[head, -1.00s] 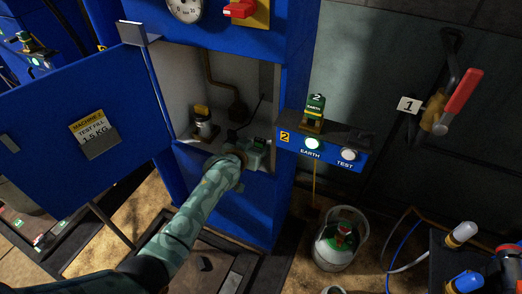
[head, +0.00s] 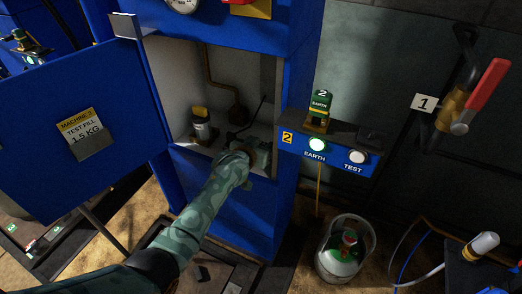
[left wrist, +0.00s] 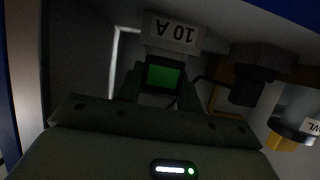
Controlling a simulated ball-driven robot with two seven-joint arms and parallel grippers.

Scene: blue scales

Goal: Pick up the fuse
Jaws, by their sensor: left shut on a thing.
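The fuse (left wrist: 172,34) shows in the left wrist view as a pale block marked "10 A", upside down, with a green part (left wrist: 163,76) just below it. My left gripper (left wrist: 160,96) is shut on it, with the dark fingers on either side of the green part. In the head view my left gripper (head: 256,153) is inside the open blue cabinet (head: 222,205), low at its right side. There the fuse is hidden by the gripper. I cannot tell whether the fuse is still seated. My right gripper is not in view.
The cabinet door (head: 75,140) stands open at left. A small canister (head: 201,128) stands inside, left of the gripper. A ledge with EARTH and TEST lights (head: 330,150) juts out at right and bears a green block (head: 319,105). A gas cylinder (head: 343,255) stands on the floor.

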